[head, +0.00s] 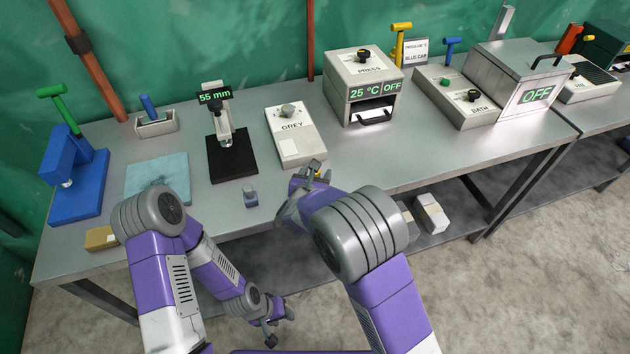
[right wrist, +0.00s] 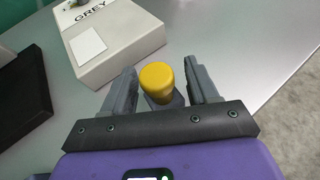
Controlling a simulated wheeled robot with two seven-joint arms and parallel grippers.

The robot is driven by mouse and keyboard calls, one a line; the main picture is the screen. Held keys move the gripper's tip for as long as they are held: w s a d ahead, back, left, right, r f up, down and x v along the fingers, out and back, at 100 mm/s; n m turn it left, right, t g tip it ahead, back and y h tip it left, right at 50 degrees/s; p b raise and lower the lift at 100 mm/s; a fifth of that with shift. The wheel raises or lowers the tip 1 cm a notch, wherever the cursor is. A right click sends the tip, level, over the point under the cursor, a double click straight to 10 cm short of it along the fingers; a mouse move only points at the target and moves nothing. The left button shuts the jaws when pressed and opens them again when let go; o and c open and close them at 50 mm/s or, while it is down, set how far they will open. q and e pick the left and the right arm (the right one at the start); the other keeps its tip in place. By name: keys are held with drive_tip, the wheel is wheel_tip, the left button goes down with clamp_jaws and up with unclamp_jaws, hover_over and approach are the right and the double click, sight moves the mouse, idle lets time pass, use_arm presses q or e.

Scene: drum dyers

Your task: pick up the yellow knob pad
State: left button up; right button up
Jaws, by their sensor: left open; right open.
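The yellow knob pad (right wrist: 157,78) has a rounded yellow top on a dark grey base and stands on the bench. In the right wrist view it is between the two fingers of my open right gripper (right wrist: 162,84), with the fingers on either side; whether they touch it I cannot tell. In the head view only a bit of yellow (head: 318,173) shows beside my right gripper (head: 304,182), whose hand hides the rest. My left gripper (head: 279,316) is open and low, in front of the bench and away from the pad.
The box labelled GREY (head: 298,148) stands just behind the pad. A small grey-blue block (head: 250,198) is to the left, near the 55 mm gauge's black base (head: 231,158). The press (head: 362,85) stands back right. Bare bench (head: 430,150) lies to the right.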

drive_tip(key=shift+w+d+f, duration=0.15)
drive_tip(key=shift+w+f, duration=0.1)
drive_tip(key=shift+w, duration=0.3)
drive_tip(key=c, duration=1)
